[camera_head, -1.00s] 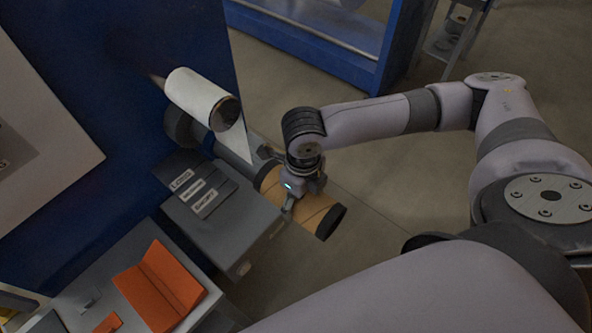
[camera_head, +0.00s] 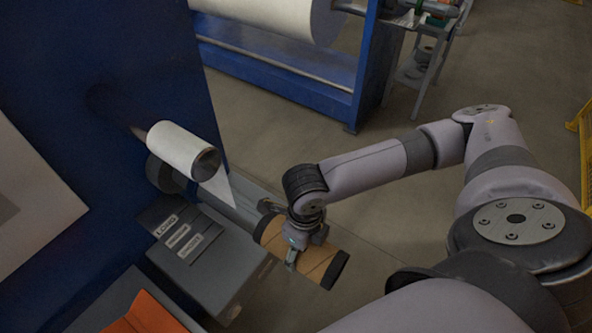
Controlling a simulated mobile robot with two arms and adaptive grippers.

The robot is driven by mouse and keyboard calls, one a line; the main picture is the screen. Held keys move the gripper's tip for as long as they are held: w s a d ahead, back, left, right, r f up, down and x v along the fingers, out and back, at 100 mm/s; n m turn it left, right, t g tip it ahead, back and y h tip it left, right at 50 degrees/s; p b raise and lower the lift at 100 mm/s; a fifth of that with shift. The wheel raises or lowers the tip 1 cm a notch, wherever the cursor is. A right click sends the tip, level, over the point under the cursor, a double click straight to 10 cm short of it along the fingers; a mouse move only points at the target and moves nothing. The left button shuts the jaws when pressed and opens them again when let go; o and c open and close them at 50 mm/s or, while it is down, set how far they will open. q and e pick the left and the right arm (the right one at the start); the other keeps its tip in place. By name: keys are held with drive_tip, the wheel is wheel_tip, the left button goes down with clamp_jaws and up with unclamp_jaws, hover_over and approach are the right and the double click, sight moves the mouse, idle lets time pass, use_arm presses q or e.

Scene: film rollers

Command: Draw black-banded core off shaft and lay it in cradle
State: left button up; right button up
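A brown cardboard core (camera_head: 318,259) with a black band at its near end sits low in the middle of the view. My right gripper (camera_head: 292,256) is over its middle, its visible finger down the near side. It looks shut on the core; the other finger is hidden. The grey shaft (camera_head: 236,206) runs from the blue machine toward the core's far end. The orange cradle (camera_head: 146,316) shows at the bottom left, cut off by the frame edge. My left gripper is out of view.
A white film roll (camera_head: 180,148) sticks out above the shaft, its web hanging down. A grey box with labels (camera_head: 183,238) stands left of the core. The blue machine wall (camera_head: 90,80) fills the left. Floor right of the core is open.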

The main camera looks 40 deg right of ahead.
sight(327, 263)
drive_tip(key=shift+s+d, duration=0.15)
drive_tip(key=shift+s, duration=0.3)
drive_tip(key=shift+s+d+p, duration=0.3)
drive_tip(key=shift+s, duration=0.5)
drive_tip(key=shift+s+d+p, duration=0.25)
drive_tip(key=shift+s, duration=0.5)
drive_tip(key=shift+s+d+p, duration=0.3)
drive_tip(key=shift+s, duration=0.5)
drive_tip(key=s, duration=0.1)
drive_tip(key=s+d+p, duration=0.1)
drive_tip(key=s, duration=0.1)
drive_tip(key=shift+s+d, duration=0.15)
drive_tip(key=shift+s, duration=0.15)
drive_tip(key=shift+r, duration=0.1)
